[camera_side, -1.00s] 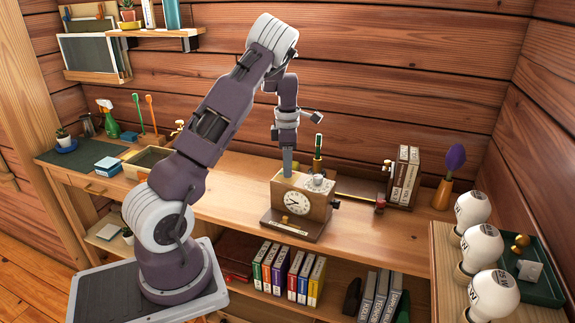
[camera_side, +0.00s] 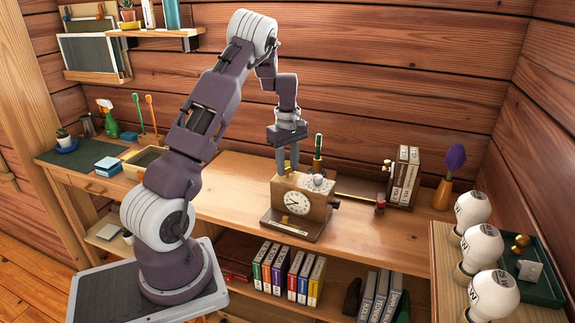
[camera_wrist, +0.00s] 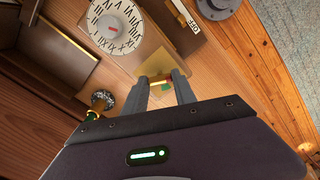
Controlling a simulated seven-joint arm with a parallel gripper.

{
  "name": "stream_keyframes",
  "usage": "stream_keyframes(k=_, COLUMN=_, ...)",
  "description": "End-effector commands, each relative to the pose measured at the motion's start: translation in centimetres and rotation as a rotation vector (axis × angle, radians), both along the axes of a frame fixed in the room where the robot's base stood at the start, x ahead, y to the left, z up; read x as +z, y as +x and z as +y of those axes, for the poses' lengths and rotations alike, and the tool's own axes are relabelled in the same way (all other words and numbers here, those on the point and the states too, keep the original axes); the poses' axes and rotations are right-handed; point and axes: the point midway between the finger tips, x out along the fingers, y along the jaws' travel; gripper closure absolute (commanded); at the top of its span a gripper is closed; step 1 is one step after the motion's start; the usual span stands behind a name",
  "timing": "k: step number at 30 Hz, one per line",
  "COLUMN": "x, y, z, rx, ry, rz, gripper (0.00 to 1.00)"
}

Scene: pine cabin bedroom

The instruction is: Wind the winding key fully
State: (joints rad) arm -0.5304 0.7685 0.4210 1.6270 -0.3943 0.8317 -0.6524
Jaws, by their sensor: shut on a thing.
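The wooden clock box (camera_side: 315,211), with a white clock face (camera_side: 297,203) on its front, stands on the desk. My gripper (camera_side: 288,172) points straight down at the left part of its top. In the wrist view, my gripper (camera_wrist: 161,82) has its two grey fingers on either side of a small brass key (camera_wrist: 156,83), over a square brass plate (camera_wrist: 153,60). My gripper is shut on the key. A red mark and a green mark show by the fingertips. The fingers hide most of the key, and its turn angle is hard to read.
A white numbered dial (camera_wrist: 115,27) with a knob lies beside the plate on the box top.

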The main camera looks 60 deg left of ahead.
Motion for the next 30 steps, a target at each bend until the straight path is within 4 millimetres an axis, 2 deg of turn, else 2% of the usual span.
stream_keyframes(k=30, x=0.09, y=0.09, z=0.06, rx=-0.963, ry=0.003, rz=-0.002, gripper=1.00)
